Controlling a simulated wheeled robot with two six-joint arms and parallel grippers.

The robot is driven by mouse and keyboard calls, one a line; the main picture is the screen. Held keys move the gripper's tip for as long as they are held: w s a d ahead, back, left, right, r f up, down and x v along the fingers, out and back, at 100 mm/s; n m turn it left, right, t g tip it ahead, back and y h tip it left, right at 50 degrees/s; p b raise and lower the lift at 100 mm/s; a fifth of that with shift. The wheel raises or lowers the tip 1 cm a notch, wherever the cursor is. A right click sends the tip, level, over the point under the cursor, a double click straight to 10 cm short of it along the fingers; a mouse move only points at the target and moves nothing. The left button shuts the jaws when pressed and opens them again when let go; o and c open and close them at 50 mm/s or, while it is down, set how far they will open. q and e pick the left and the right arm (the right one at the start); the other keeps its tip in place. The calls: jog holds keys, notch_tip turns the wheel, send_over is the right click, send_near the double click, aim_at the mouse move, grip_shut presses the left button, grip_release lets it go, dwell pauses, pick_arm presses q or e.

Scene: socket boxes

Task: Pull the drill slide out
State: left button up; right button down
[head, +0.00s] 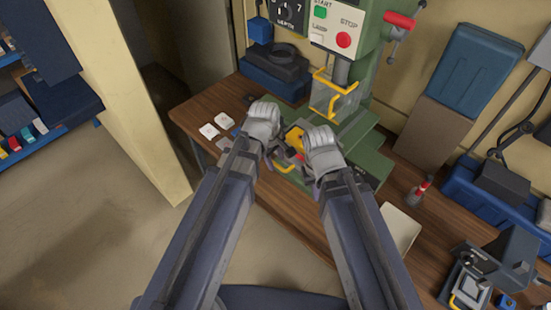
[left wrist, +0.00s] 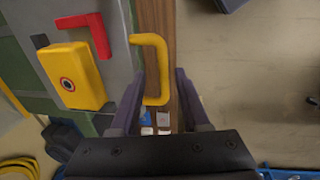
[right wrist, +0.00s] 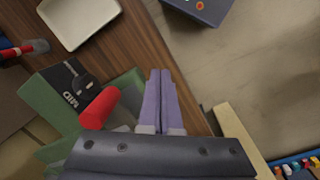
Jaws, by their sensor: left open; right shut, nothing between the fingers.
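The drill slide appears as a grey plate (left wrist: 65,22) on the green drill base in the left wrist view. A yellow block with a round red-and-black mark (left wrist: 75,75) and a red bar (left wrist: 92,30) are on it. A yellow U-shaped handle (left wrist: 163,65) stands out at its front edge. My left gripper (head: 270,152) is open, and in its wrist view (left wrist: 160,92) the handle's near end shows between its fingers; contact cannot be told. My right gripper (head: 310,180) is shut and empty, beside the drill base; its closed fingers show in its wrist view (right wrist: 160,95).
The green drill press (head: 365,70) stands at the back of the wooden table (head: 200,100). A red grip (right wrist: 100,108) and a dark labelled box (right wrist: 68,88) are close to my right fingers. A white tray (head: 400,228) lies right. Open floor lies in front.

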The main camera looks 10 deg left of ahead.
pick_arm(q)
notch_tip(320, 180, up, 8)
jog(key=s+p, duration=0.1)
jog(key=p, duration=0.6)
jog(key=shift+a+f+p, duration=0.15)
jog(key=shift+a+p, duration=0.2)
jog(key=shift+a, duration=0.1)
pick_arm(e)
notch_tip(320, 180, up, 8)
jog(key=shift+f, duration=0.15)
pick_arm(q)
jog(key=shift+s+f, duration=0.1)
jog(key=shift+s, duration=0.1)
pick_arm(e)
jog(key=shift+s+f, duration=0.1)
jog(key=shift+s, duration=0.05)
